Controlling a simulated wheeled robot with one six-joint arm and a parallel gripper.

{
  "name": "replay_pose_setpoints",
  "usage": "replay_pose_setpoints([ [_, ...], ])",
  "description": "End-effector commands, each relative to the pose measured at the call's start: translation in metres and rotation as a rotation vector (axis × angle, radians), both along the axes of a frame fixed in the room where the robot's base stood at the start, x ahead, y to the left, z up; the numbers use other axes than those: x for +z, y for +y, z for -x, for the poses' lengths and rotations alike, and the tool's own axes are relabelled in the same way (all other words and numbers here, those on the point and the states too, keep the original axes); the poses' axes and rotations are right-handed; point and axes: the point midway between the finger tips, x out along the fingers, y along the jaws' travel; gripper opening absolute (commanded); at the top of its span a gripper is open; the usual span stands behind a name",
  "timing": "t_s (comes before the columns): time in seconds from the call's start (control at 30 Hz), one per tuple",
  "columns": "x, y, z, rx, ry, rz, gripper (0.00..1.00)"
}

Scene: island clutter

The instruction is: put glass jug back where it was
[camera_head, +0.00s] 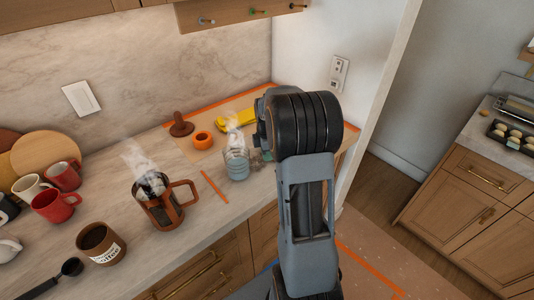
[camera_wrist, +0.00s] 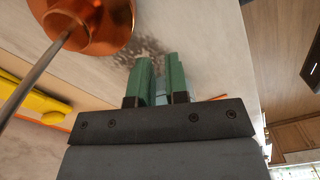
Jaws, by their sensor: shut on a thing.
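The glass jug (camera_head: 237,164) is clear and bluish. It is upright at the counter's front edge in the head view, just left of my gripper (camera_head: 259,156), which is mostly hidden behind my arm. In the wrist view my gripper (camera_wrist: 160,62) has two green fingers close together with a thin pale strip, like glass, between them. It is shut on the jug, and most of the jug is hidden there. I cannot tell whether the jug's base touches the counter.
A brown French press (camera_head: 164,207) stands left of the jug, with a coffee canister (camera_head: 101,243) and red mugs (camera_head: 54,204) further left. An orange ring (camera_head: 202,140), a brown stand (camera_head: 181,126) and a yellow object (camera_head: 237,119) lie behind the jug. Orange strips mark the counter.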

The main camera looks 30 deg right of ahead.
Motion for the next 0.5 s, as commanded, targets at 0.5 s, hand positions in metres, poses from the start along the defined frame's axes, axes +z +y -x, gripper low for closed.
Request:
replay_pose_setpoints([
  [0.5,-0.0059,-0.0001,-0.0003,0.000,-0.001,0.000,0.00],
])
